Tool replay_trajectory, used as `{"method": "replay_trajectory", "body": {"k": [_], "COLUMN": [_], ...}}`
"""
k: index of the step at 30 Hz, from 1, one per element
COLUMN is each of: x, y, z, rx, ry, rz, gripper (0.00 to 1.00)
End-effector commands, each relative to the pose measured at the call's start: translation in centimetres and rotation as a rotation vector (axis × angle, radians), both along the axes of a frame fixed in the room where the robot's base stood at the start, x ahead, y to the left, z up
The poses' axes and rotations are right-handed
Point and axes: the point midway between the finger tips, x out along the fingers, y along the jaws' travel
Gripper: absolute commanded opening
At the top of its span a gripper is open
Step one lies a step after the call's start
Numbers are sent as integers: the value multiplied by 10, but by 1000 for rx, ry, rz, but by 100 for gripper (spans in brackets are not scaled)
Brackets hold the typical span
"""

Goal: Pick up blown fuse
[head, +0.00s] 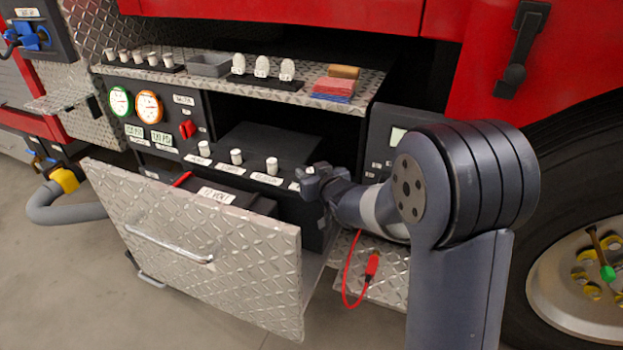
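No fuse can be singled out as the blown one at this size. Three white-topped cylinders, which may be fuses, stand in a row on a black ledge with labels in front: a left one (204,148), a middle one (236,156) and a right one (272,166). My gripper (312,181) is just right of the right one, at about ledge height, and looks apart from it. Its fingers are small and dark, so their opening and anything between them cannot be made out. My arm hides part of the compartment on the right.
An open diamond-plate drawer (200,240) juts out below the ledge. The shelf above (215,80) holds several small white cylinders (140,58), a grey tray (210,64), three white domed pieces (262,67) and coloured pads (335,86). A red cable (349,275) hangs below my arm.

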Motion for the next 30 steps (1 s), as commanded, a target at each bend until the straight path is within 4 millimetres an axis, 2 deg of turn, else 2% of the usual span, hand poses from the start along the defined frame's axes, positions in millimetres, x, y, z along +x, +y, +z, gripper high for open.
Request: {"method": "replay_trajectory", "body": {"k": [2, 13, 20, 23, 30], "x": [0, 0, 0, 0, 0], "y": [0, 0, 0, 0, 0], "z": [0, 0, 2, 13, 63], "rx": [0, 0, 0, 0, 0], "ry": [0, 0, -1, -4, -4], "rz": [0, 0, 0, 1, 1], "gripper": [32, 2, 1, 1, 1]}}
